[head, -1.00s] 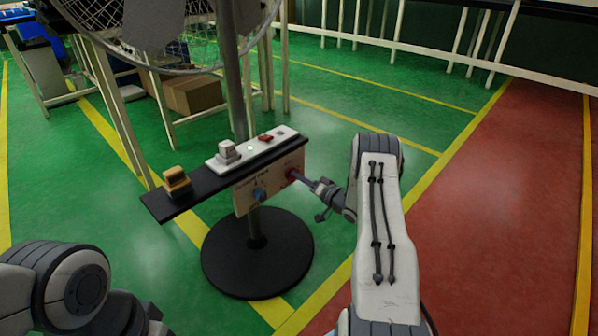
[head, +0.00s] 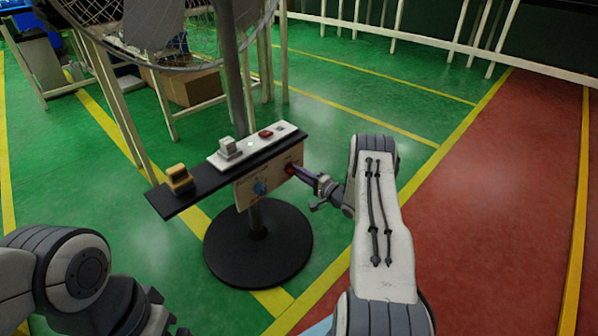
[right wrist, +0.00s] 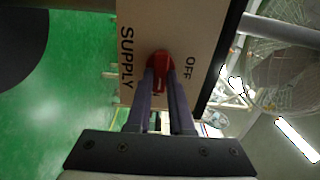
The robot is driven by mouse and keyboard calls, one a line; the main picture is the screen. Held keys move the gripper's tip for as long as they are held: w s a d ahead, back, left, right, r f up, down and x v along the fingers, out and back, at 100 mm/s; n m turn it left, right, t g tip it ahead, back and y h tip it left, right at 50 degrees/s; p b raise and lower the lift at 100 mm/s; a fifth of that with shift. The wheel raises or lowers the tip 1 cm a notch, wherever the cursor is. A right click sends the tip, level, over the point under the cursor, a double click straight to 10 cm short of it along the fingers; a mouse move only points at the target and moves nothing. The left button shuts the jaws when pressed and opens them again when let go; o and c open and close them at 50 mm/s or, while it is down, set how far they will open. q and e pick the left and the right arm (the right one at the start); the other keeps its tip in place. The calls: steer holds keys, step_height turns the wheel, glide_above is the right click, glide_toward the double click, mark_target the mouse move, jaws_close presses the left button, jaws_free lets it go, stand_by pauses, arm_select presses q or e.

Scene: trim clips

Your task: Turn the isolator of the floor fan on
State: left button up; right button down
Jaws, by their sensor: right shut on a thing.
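The floor fan (head: 150,62) stands on a grey pole above a round black base (head: 258,262). A pale panel (head: 245,199) hangs under a black shelf on the pole. It carries a blue knob (head: 260,188) and the red isolator knob (head: 289,169). In the right wrist view, the red knob (right wrist: 160,68) sits beside "SUPPLY" and "OFF" lettering; another label is mostly hidden by a finger. My right gripper (head: 297,172) is shut on the red knob from the front, its fingers at the knob's sides. My left arm shows at the lower left, its fingers out of frame.
Pale railings and a cardboard box (head: 190,87) stand behind. Green floor is clear right of the fan; red floor lies beyond a yellow line.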

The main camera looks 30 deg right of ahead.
steer(key=shift+s+f+m, duration=0.1)
steer(key=shift+m, duration=0.2)
steer(key=c, duration=0.8)
jaws_free()
steer(key=p+v, duration=0.2)
steer(key=v, duration=0.8)
steer(key=shift+s+p, duration=0.2)
steer(key=shift+p, duration=0.2)
steer(key=shift+d, duration=0.1)
